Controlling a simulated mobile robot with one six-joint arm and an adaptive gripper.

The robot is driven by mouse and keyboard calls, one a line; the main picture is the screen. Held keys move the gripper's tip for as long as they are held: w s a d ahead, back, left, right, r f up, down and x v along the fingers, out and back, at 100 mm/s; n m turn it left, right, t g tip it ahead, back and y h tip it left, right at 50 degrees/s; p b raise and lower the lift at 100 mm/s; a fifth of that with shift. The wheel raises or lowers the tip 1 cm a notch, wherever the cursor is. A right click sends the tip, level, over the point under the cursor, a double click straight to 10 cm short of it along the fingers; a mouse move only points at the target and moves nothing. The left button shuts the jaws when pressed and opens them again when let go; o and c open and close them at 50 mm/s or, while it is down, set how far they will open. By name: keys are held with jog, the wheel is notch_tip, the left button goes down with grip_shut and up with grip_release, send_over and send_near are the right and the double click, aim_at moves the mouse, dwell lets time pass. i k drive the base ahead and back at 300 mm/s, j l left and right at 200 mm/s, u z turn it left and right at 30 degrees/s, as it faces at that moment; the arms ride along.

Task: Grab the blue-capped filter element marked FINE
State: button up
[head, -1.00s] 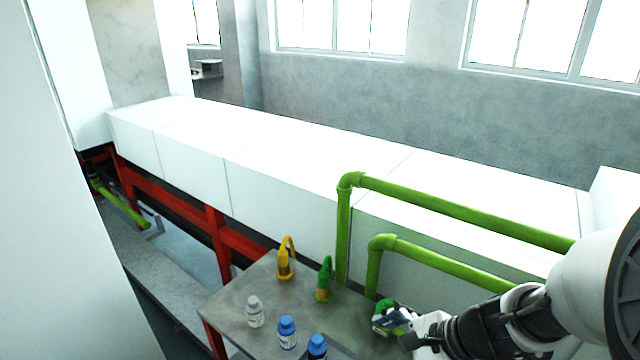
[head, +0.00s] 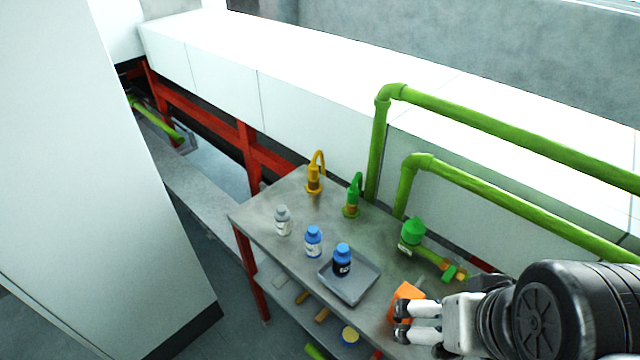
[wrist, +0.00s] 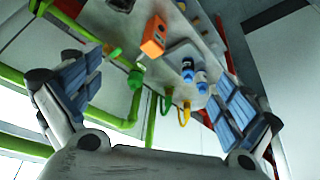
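Two blue-capped bottle-shaped elements show in the head view. One has a white body (head: 313,243) and stands on the grey table beside a tray. The other has a dark body with pale lettering (head: 342,262) and stands upright in the grey tray (head: 352,291). I cannot read which is marked FINE. Both also show small in the wrist view, the dark one (wrist: 187,72) and the white one (wrist: 202,78). My gripper (head: 401,322) is right of the tray in the head view, near an orange block. In the wrist view its fingers (wrist: 155,95) are spread wide with nothing between them.
A grey-capped white bottle (head: 283,221), a yellow hooked item (head: 314,180), a green hooked item (head: 352,197) and a green-capped item (head: 412,234) stand on the table. The orange block (head: 404,296) is close to my gripper. Green pipes (head: 510,124) run behind.

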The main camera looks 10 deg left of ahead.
aim_at(313, 237)
jog(key=k+j+z, duration=0.15)
jog(key=j, duration=0.5)
jog(key=k+j+z, duration=0.15)
jog(key=k+j, duration=0.2)
jog(key=j, duration=0.25)
jog(key=k+j+z, duration=0.1)
jog(key=k+j, duration=0.25)
jog(key=j, duration=0.2)
jog(key=k+j+z, duration=0.15)
jog(key=k+j, duration=0.15)
jog(key=j, duration=0.25)
jog(key=k+j+z, duration=0.15)
jog(key=k+j, duration=0.2)
jog(key=j, duration=0.15)
